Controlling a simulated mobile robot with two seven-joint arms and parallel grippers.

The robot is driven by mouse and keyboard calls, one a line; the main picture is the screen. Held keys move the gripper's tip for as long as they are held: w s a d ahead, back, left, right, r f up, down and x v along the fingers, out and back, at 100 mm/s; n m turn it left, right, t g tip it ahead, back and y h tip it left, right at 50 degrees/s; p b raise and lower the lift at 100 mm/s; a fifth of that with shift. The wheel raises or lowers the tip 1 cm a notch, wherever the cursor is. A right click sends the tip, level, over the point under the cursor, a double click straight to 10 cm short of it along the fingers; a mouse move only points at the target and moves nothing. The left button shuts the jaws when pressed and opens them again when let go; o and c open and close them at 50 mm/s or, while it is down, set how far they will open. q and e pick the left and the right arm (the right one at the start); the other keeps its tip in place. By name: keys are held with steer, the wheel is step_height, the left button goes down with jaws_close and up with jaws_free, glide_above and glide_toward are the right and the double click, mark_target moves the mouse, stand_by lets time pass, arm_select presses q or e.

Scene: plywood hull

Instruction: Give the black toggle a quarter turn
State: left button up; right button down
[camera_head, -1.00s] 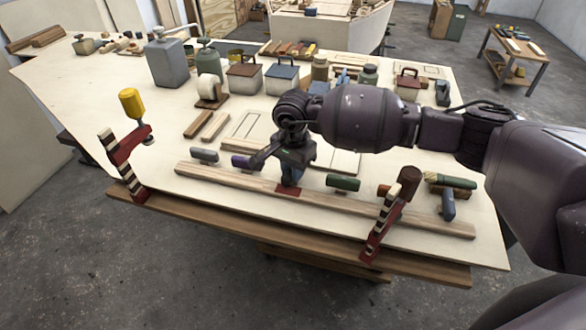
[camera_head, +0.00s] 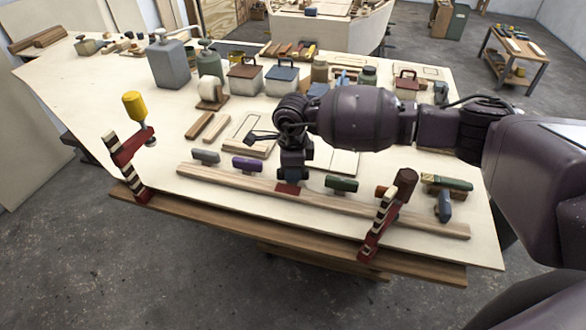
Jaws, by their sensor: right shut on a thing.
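A row of toggles stands along the wooden strip near the front of the plywood bench: a grey toggle (camera_head: 206,156), a purple toggle (camera_head: 247,164), a green toggle (camera_head: 341,184) and a blue toggle (camera_head: 444,206). My right gripper (camera_head: 290,174) points down in this row between the purple and green ones, above a small red plate (camera_head: 287,188). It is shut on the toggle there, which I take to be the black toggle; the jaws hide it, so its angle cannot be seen. My left gripper is out of view.
A yellow-handled clamp (camera_head: 134,140) stands at the front left and a brown-handled clamp (camera_head: 390,215) at the front right, both rising above the bench edge. A brush (camera_head: 447,182) lies at the right. Cans and boxes fill the back. Bare plywood (camera_head: 90,100) lies at the left.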

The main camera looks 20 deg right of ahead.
steer(key=shift+r+m, duration=0.1)
steer(key=shift+m, duration=1.2)
steer(key=c, duration=1)
jaws_free()
steer(key=shift+c, duration=0.2)
steer(key=shift+a, duration=0.1)
steer(key=shift+p, duration=0.3)
